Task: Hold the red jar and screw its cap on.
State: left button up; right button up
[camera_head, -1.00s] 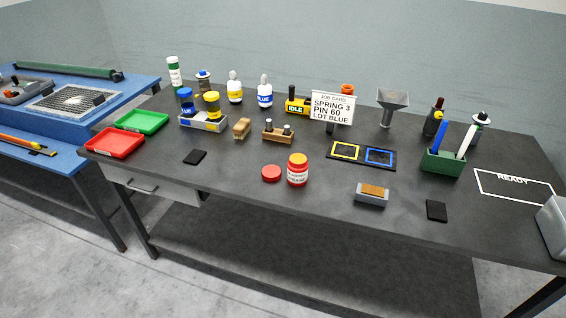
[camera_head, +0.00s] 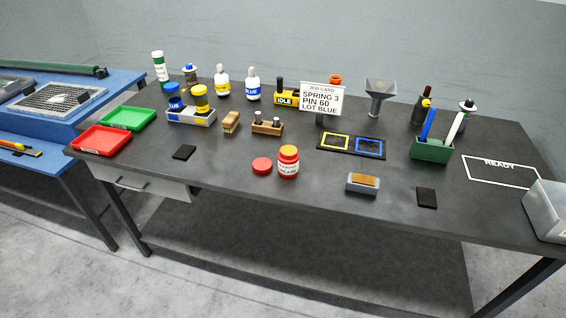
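The red jar (camera_head: 288,167) stands upright on the dark table, with a white label on its front. Its open top shows orange-yellow contents (camera_head: 289,150). The red cap (camera_head: 262,165) lies flat on the table just left of the jar, apart from it or nearly touching. Neither of my grippers shows in the head view.
The dark table (camera_head: 230,190) is clear in front of the jar. A brush block (camera_head: 363,183) and a black pad (camera_head: 427,198) lie to the right. A wooden holder (camera_head: 267,128) and the job card (camera_head: 322,99) stand behind. Red (camera_head: 101,140) and green trays (camera_head: 127,119) sit left.

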aim_at(288, 154)
jog(key=i+l, duration=0.15)
jog(key=l, duration=0.2)
jog(key=i+l+u, duration=0.1)
jog(key=l, duration=0.25)
jog(key=i+l, duration=0.15)
jog(key=l, duration=0.2)
jog(key=i+l+u, duration=0.1)
jog(key=l, duration=0.25)
jog(key=i+l, duration=0.2)
jog(key=l, duration=0.15)
jog(key=u, duration=0.05)
